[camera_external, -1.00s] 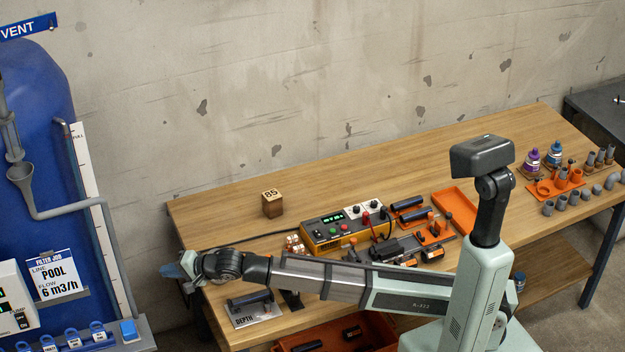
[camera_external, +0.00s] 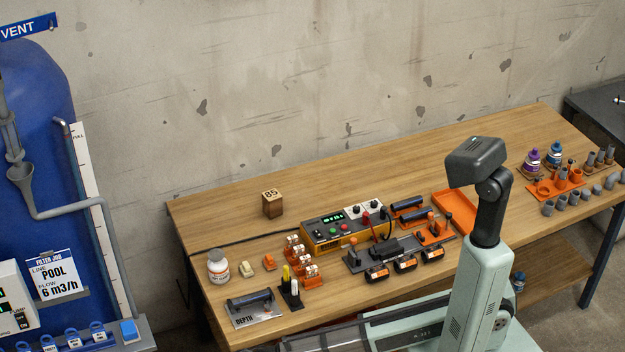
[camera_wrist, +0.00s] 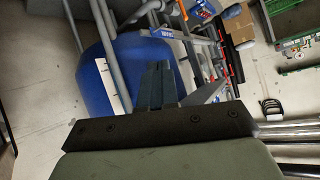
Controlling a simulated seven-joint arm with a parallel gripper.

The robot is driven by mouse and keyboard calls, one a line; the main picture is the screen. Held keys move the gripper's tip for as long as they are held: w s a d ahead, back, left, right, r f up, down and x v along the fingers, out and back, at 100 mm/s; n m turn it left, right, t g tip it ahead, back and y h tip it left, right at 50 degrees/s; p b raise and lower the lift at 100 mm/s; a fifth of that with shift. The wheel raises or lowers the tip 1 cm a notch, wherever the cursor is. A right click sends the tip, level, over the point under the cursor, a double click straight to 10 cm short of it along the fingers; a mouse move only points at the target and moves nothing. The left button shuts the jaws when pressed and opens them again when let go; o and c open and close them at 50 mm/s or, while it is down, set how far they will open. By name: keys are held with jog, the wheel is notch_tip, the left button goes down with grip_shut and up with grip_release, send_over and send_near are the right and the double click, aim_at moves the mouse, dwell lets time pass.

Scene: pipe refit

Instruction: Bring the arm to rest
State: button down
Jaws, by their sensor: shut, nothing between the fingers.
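My gripper (camera_wrist: 158,85) shows in the wrist view, its two dark fingers together with nothing between them. It points toward the large blue tank (camera_wrist: 125,70), with open space between.
The bench holds an orange and grey control box (camera_external: 335,226), an orange tray (camera_external: 456,208), a wooden block marked 85 (camera_external: 272,204), a white bottle (camera_external: 217,267) and a black tool on a DEPTH plate (camera_external: 255,308). The blue tank (camera_external: 45,120) stands left.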

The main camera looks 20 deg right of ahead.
jog(key=d+f+n+g+h, duration=0.1)
jog(key=d+f+n+h, duration=0.6)
jog(key=d+f, duration=1.9)
jog(key=w+d+f+h, duration=0.1)
jog(key=w+d+f, duration=0.35)
jog(key=d, duration=0.55)
jog(key=w+d+f+m+g+h, duration=0.15)
jog(key=d+m+g+h, duration=0.45)
jog(key=d, duration=1.9)
jog(key=s+d+r+m+g+y, duration=0.1)
jog(key=s+d+r+m+g, duration=0.1)
jog(key=s+d+m, duration=0.3)
jog(key=s+d+r+m+g+y, duration=0.2)
jog(key=s+d+m, duration=0.4)
jog(key=d, duration=0.6)
jog(key=shift+s+d+m+y, duration=0.3)
jog(key=shift+s+d, duration=0.05)
jog(key=shift+s, duration=0.9)
